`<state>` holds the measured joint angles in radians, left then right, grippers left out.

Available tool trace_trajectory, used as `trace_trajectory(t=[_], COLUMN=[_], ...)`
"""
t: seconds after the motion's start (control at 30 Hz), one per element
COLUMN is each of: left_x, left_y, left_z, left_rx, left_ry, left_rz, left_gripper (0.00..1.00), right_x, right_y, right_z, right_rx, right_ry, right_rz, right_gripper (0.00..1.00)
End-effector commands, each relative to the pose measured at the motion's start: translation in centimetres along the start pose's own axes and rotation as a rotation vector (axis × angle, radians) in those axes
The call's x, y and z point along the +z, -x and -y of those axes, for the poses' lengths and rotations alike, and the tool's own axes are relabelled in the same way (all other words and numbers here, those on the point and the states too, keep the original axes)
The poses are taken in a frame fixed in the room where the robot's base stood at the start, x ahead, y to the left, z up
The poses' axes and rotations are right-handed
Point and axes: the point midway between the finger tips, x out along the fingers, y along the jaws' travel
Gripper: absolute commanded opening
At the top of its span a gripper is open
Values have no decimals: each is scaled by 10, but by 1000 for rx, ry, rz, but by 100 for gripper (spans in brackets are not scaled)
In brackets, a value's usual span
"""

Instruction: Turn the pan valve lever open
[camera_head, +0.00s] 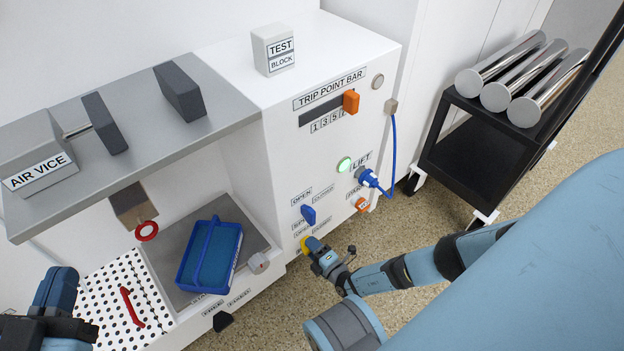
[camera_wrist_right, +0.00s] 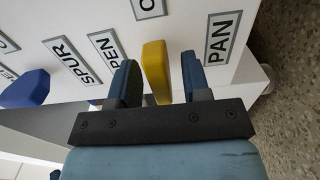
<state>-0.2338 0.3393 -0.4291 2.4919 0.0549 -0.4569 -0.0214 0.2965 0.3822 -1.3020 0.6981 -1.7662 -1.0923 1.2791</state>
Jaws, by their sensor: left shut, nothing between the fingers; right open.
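The yellow pan valve lever (camera_wrist_right: 156,68) stands out from the white panel, beside the PAN label (camera_wrist_right: 222,38), in the right wrist view. My right gripper (camera_wrist_right: 158,75) is open with one finger on each side of the lever; small gaps show between lever and fingers. In the head view, the lever (camera_head: 304,245) is a small yellow patch low on the cabinet front, mostly hidden by my right gripper (camera_head: 316,249). My left gripper (camera_head: 57,288) is at the lower left of the head view, shut and empty, away from the lever.
A blue lever (camera_head: 308,214) by the SPUR label (camera_wrist_right: 68,60) sits above the yellow one. A blue plug and cable (camera_head: 370,178), an orange slider (camera_head: 351,101) and a blue basket (camera_head: 186,262) are nearby. A black cart (camera_head: 460,160) with metal rolls stands right.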

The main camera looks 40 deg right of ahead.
Motion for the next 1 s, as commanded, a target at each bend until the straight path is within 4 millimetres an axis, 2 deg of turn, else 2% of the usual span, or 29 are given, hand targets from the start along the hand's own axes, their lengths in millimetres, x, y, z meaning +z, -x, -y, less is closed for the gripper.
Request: trace_trajectory(t=[0.2, 0.37, 0.4, 0.77, 1.0], left_x=[0, 0, 0, -1, -2], left_y=[1, 1, 1, 1, 0], left_z=[0, 0, 0, 0, 0], left_rx=[3, 4, 4, 0, -3], left_ry=[-7, -9, -8, -2, 3], left_rz=[1, 2, 2, -1, -3], left_gripper=[0, 0, 0, 0, 0], right_x=[0, 0, 0, 0, -1], right_y=[0, 0, 0, 0, 0], right_z=[0, 0, 0, 0, 0], right_rx=[0, 0, 0, 0, 1], right_ry=[-1, -1, -1, 41, 182], right_rz=[0, 0, 0, 0, 0], right_gripper=[41, 5, 0, 0, 0])
